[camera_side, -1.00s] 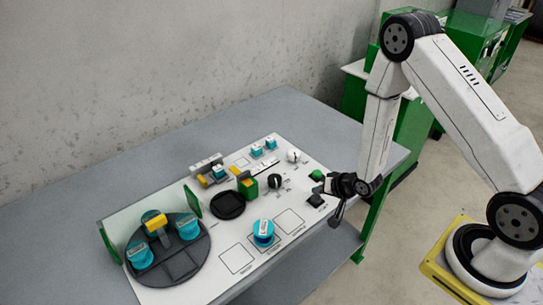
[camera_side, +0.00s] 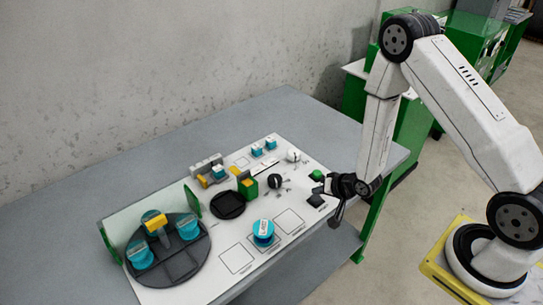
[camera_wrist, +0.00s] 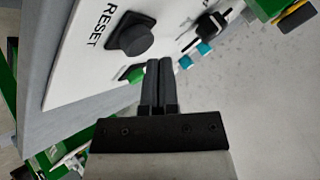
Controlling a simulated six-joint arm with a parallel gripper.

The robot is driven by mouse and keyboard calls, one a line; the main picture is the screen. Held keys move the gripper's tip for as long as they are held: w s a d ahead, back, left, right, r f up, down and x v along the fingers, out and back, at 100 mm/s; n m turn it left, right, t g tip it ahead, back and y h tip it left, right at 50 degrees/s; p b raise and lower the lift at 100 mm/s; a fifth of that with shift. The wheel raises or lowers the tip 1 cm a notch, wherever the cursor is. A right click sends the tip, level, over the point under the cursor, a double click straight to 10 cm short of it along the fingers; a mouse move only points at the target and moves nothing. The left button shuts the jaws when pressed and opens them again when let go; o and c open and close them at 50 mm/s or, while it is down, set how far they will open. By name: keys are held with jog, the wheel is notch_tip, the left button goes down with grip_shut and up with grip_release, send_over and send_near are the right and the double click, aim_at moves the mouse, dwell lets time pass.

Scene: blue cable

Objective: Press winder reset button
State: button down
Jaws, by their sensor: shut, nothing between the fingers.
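The reset button is a black round cap on a square base beside the word RESET, in the wrist view (camera_wrist: 130,37). In the side view it is the black block (camera_side: 315,201) at the near right edge of the white panel. My gripper (camera_wrist: 159,64) is shut and empty, its two dark fingers together. In the wrist view its fingertips appear just beside the reset button. In the side view my gripper is at the right end of the panel, close to the button. I cannot tell whether it touches anything.
A green button (camera_side: 317,175) is close behind the reset button. The white panel (camera_side: 212,275) also carries a black knob (camera_side: 275,181), a blue spool (camera_side: 263,232), and a dark turntable (camera_side: 180,268) with blue spools and a yellow part. The grey table (camera_side: 60,225) is clear at left.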

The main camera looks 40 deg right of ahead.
aim_at(318, 199)
jog(key=shift+f, duration=0.85)
dwell(1.1)
jog(key=shift+r, duration=0.95)
jog(key=shift+r, duration=0.1)
jog(key=shift+r, duration=2.4)
jog(key=shift+r, duration=0.1)
